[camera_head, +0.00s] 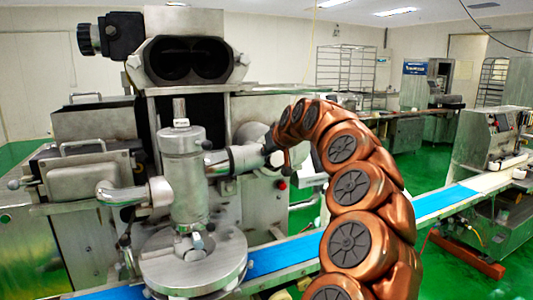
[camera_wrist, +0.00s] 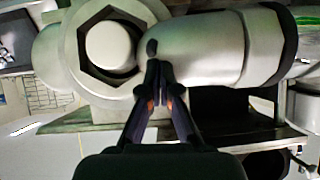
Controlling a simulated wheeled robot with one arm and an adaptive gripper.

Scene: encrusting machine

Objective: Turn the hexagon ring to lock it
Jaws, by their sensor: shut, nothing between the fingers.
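The silver hexagon ring (camera_wrist: 73,48) is at the upper left of the wrist view. Its dark six-sided opening surrounds a round pale metal end. A thick silver cylinder (camera_wrist: 205,48) lies to the right of the ring. My gripper (camera_wrist: 158,72) is shut and empty, its dark fingertips together in front of the cylinder's left end, beside the ring's lower right. I cannot tell whether the fingertips touch the metal. In the head view, my gripper (camera_head: 277,158) is at the right end of the horizontal pipe (camera_head: 248,157), largely hidden by my arm. I cannot make out the ring's hexagon opening there.
The encrusting machine's upright cylinder (camera_head: 184,165) stands left of the pipe, above a round metal disc (camera_head: 195,262). A blue conveyor belt (camera_head: 285,254) runs below. A machine body (camera_head: 90,190) stands behind. Green floor (camera_head: 420,175) is open to the right.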

